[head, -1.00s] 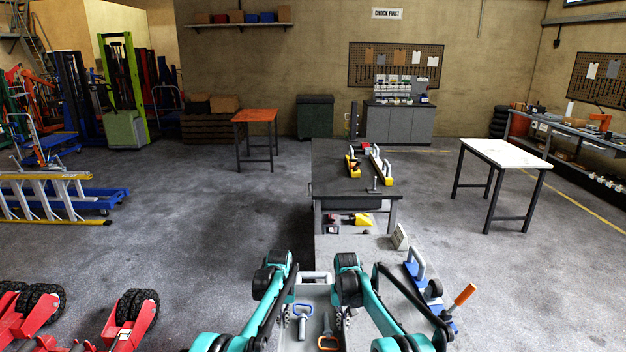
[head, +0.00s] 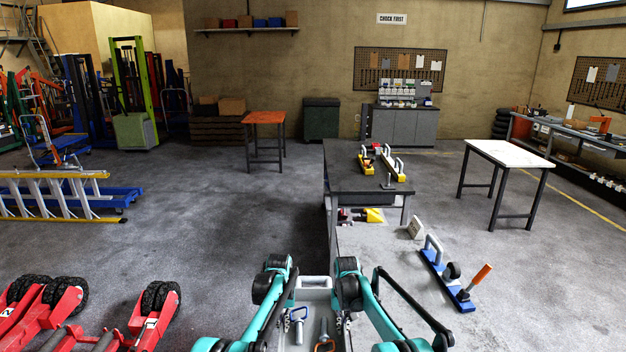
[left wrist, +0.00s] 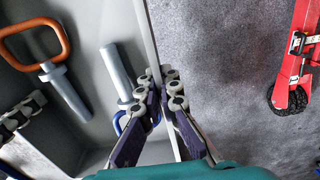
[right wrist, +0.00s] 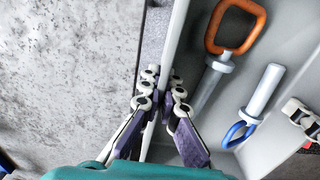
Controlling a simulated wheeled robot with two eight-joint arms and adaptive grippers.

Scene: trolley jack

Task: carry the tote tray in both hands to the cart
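The grey tote tray (head: 315,295) is in front of me between my arms, and appears level. Inside lie a pin with a blue ring (head: 298,316) and one with an orange ring (head: 324,336). My left gripper (head: 287,318) has its fingers on either side of one tray wall; the left wrist view shows this grip (left wrist: 158,90). My right gripper (head: 343,318) straddles the opposite wall, and the right wrist view shows its fingers closed there (right wrist: 164,90). The pins also show in the right wrist view. I cannot tell which wheeled or tabled unit is the cart.
A dark-topped bench (head: 365,178) stands ahead, with a lower grey surface (head: 380,262) nearer me. A blue tool (head: 445,275) lies at right. Red wheeled jack parts (head: 150,315) are at lower left. An orange-topped table (head: 263,117) and white-topped table (head: 510,153) stand beyond. Floor at left-centre is clear.

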